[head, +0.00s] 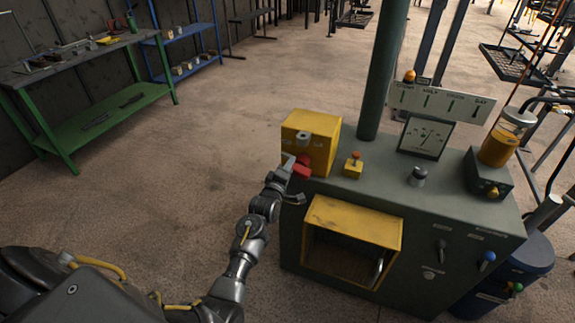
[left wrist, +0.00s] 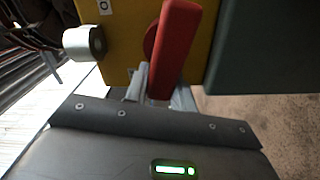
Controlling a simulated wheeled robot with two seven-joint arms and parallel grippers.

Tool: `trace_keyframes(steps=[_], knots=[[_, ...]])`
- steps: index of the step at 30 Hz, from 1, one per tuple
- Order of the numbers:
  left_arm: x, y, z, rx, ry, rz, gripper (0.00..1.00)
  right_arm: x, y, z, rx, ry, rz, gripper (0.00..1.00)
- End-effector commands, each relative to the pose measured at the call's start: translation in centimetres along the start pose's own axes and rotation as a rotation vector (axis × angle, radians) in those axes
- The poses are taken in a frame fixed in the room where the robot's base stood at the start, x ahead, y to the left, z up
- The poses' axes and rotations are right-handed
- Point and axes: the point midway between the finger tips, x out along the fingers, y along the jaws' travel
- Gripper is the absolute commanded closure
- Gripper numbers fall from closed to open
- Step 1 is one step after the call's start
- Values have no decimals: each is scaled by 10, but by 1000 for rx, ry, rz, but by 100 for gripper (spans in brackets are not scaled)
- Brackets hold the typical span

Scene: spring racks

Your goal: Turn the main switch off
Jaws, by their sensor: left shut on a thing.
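The main switch is a red handle (head: 301,168) on the front of a yellow box (head: 318,135) that stands at the left end of the grey machine's top. In the left wrist view the red handle (left wrist: 175,50) stands tilted slightly from upright, against the yellow face (left wrist: 122,40). My left gripper (head: 291,181) is at the front of the box. Its fingers (left wrist: 158,90) are shut on the lower part of the red handle, which partly hides them. My right gripper is not seen in either view.
The grey machine (head: 455,195) carries a small yellow button box (head: 353,168), a gauge (head: 425,137) and a jar of amber liquid (head: 505,138). A yellow-framed opening (head: 352,222) is below my gripper's right. A green bench (head: 95,115) stands far left, with open floor between.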

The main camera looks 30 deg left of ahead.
Motion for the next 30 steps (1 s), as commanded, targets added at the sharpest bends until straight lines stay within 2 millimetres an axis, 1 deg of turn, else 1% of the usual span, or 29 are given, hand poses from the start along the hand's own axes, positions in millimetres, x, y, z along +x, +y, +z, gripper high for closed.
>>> trace_keyframes(steps=[1, 6, 12, 20, 30], knots=[[-3, -6, 14, -39, -31, -15, 100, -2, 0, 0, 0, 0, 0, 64], [-5, -10, 9, -147, -23, -18, 100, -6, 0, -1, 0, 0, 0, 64], [-7, -13, 5, -231, -16, -19, 100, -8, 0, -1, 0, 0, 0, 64], [-7, -15, 3, -276, -13, -19, 100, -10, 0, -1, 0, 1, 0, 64], [-7, -15, 3, -281, -13, -18, 100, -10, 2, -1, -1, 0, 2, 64]])
